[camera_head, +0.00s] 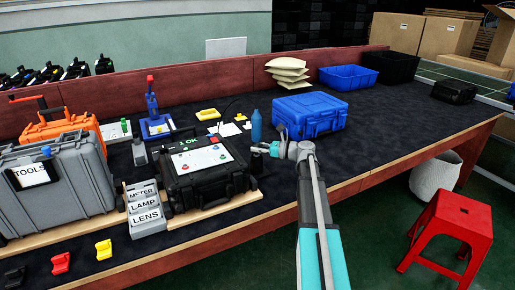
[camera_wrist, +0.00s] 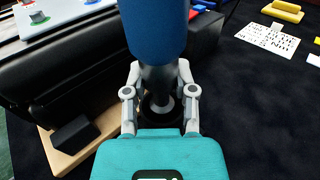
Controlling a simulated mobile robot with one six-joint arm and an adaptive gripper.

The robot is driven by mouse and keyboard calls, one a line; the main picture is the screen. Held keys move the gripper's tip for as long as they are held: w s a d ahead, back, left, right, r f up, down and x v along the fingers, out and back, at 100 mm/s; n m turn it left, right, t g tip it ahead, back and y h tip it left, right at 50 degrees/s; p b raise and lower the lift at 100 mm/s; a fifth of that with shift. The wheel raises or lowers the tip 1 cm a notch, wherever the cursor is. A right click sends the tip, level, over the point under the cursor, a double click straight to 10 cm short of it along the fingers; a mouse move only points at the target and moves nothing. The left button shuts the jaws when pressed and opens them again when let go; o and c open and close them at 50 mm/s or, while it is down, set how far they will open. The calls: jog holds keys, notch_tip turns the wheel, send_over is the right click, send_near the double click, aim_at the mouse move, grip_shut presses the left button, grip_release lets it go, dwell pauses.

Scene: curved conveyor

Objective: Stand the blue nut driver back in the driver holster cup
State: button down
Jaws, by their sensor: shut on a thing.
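The blue nut driver (camera_head: 257,125) stands roughly upright in the head view, beside the right end of a black case. In the wrist view its thick blue handle (camera_wrist: 155,28) fills the top middle, narrowing to a dark grey part below. My gripper (camera_head: 264,148) is shut on the driver below the blue handle; its fingers (camera_wrist: 160,75) show on both sides in the wrist view. A small black piece (camera_head: 255,167) under the driver may be the holster cup.
The black case (camera_head: 205,185) with a white panel is close left of my gripper. A blue case (camera_head: 308,116) stands behind right. Labelled grey bins (camera_head: 146,212) and a grey tool case (camera_head: 60,190) are farther left. The dark mat to the right is clear.

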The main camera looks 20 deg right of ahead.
aim_at(257, 129)
jog(key=shift+f+b, duration=0.65)
jog(key=shift+f, duration=0.15)
grip_release()
dwell(0.5)
jog(key=shift+r, duration=0.15)
notch_tip(257, 129, up, 9)
jog(key=p, duration=0.9)
jog(key=shift+r, duration=0.1)
jog(key=shift+p, duration=0.3)
dwell(0.8)
